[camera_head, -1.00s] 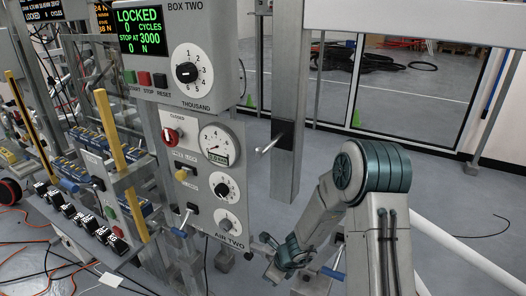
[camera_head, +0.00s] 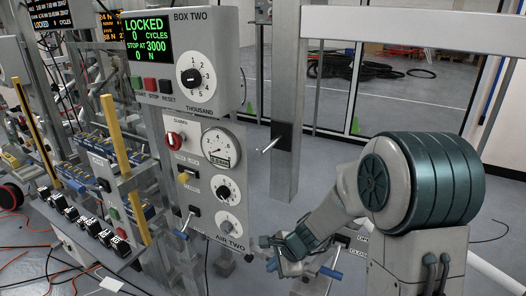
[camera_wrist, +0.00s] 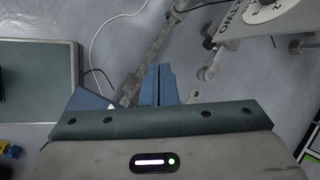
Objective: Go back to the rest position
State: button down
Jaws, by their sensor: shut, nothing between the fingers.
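In the head view my gripper (camera_head: 273,252) is at the lower middle, in front of and below the AIR TWO panel (camera_head: 205,178). My arm's large elbow stands to the right of it. In the wrist view the blue fingers of my gripper (camera_wrist: 159,84) are together at the centre with nothing between them. I cannot tell whether the fingers touch anything in the head view.
BOX TWO (camera_head: 190,62) shows LOCKED and 0 cycles, above the AIR TWO panel. A grey post (camera_head: 287,110) stands behind my gripper. A blue-handled lever (camera_head: 331,272) is close to its right.

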jog(key=s+d+r+n+h, duration=0.2)
jog(key=s+d+r+n, duration=0.4)
jog(key=s, duration=0.3)
jog(key=s+d+r+n+h, duration=0.3)
jog(key=s+d+r+n, duration=0.3)
jog(key=s+r+n, duration=0.3)
jog(key=shift+s+r, duration=0.3)
jog(key=shift+s, duration=0.3)
jog(key=shift+d, duration=0.2)
